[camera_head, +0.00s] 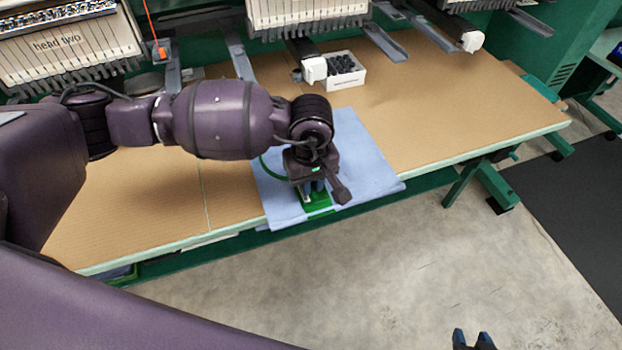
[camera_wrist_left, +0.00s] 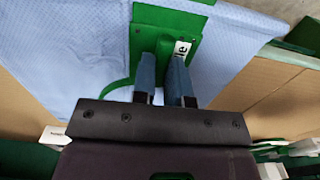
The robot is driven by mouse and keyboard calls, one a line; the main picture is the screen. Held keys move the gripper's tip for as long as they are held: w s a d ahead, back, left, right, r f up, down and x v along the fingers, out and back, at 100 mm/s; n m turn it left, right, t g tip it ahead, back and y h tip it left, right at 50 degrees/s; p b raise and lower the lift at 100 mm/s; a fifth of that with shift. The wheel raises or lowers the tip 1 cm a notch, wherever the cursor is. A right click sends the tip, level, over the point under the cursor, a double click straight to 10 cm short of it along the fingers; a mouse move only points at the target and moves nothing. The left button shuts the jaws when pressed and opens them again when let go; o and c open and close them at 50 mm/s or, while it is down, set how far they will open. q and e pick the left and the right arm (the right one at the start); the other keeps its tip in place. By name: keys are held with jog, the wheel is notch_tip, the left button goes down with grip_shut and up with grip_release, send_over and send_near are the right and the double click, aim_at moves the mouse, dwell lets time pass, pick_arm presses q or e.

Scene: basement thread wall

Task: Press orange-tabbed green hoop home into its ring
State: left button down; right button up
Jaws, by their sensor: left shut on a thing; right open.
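A pale blue cloth (camera_head: 368,170) lies over the table's front edge. On it is a green hoop (camera_head: 267,166), of which only a thin arc shows left of my left wrist. The arc also shows in the left wrist view (camera_wrist_left: 116,87), running to a green plate (camera_wrist_left: 190,47) with a partly hidden white label. The orange tab and the seating in the ring cannot be made out. My right gripper (camera_head: 473,340) is open and empty at the bottom edge.
A white box (camera_head: 345,74) of dark parts stands behind the cloth. Embroidery heads (camera_head: 68,50) and grey arms (camera_head: 384,42) overhang the table's back. The brown tabletop (camera_head: 450,105) is clear at right. Concrete floor lies in front.

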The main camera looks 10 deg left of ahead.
pick_arm(q)
jog(key=c, duration=1.1)
grip_release()
jog(key=shift+o, duration=0.2)
